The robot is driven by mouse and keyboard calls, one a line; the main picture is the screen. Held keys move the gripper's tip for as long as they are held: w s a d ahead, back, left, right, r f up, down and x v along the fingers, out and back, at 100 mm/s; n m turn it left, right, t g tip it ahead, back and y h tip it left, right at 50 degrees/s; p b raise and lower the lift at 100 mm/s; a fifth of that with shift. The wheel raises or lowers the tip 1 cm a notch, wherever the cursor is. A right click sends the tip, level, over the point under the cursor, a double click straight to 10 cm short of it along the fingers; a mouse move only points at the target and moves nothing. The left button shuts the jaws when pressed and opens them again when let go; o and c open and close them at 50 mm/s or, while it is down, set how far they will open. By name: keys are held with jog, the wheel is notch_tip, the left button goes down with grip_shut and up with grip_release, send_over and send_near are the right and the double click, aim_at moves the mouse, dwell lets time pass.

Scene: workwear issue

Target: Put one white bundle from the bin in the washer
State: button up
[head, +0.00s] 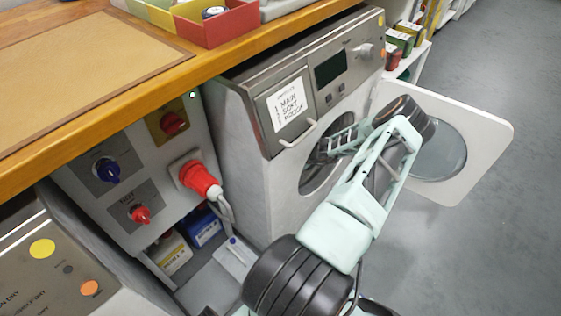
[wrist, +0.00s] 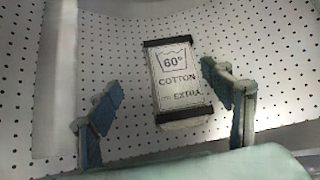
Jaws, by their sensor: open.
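My gripper (head: 330,147) reaches into the door opening in the head view. In the wrist view my gripper (wrist: 165,110) is open, its two fingers apart with nothing gripped. Beyond the fingers is the perforated drum wall (wrist: 100,45). A small white piece with black end bands (wrist: 178,80), printed "60° COTTON EXTRA", lies against that wall, apart from the fingers. I cannot tell whether it is a loose bundle. The bin is not seen.
A wooden bench (head: 150,70) with a red tray (head: 225,25) runs above the washer. A panel with a red plug (head: 200,180) and cable is to the left. Shelves with boxes (head: 400,40) stand behind the door. The grey floor (head: 490,70) at right is clear.

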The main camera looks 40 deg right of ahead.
jog(key=p+v, duration=0.3)
jog(key=v, duration=0.8)
